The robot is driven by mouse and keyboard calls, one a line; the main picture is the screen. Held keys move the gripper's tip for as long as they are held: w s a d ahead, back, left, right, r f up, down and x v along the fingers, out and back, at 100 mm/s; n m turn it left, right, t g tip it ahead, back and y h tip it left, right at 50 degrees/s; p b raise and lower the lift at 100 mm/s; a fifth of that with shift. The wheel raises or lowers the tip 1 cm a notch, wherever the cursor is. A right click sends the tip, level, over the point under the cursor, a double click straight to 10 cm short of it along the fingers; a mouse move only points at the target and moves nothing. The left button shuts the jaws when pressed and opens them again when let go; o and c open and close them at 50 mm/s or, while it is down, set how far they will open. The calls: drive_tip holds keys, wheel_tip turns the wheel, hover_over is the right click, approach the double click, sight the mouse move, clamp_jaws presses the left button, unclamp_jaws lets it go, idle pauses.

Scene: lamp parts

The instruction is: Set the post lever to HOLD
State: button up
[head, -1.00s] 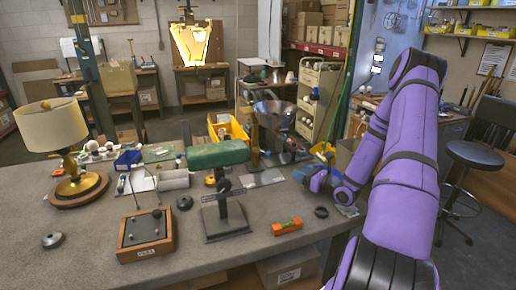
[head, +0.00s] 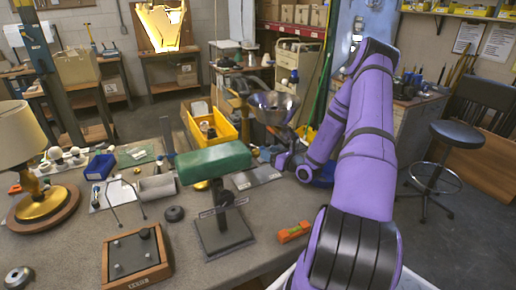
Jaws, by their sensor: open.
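My purple arm reaches from the lower right. My gripper (head: 266,153) is small and partly hidden by my wrist; it is low behind the green-shaded lamp, near a metal bowl-shaped shade (head: 273,105). Its fingers are hard to make out, and I see nothing held. A dark upright post (head: 243,120) stands just left of the bowl shade. A thin blue-grey upright (head: 168,137) stands farther left. I cannot tell which upright bears the post lever. No lever position or HOLD marking is legible.
The green-shaded lamp (head: 214,163) stands mid-bench. A wooden box with knobs (head: 135,262), an orange level (head: 293,232), a black ring (head: 174,214) and a brass lamp (head: 45,206) are nearby. A yellow bin (head: 212,132) is behind. The front bench is partly clear.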

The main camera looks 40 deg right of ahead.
sight(259, 148)
drive_tip(key=shift+w+a, duration=0.2)
drive_tip(key=shift+w, duration=1.3)
drive_tip(key=shift+w+a, duration=0.15)
drive_tip(key=shift+w, duration=1.35)
clamp_jaws()
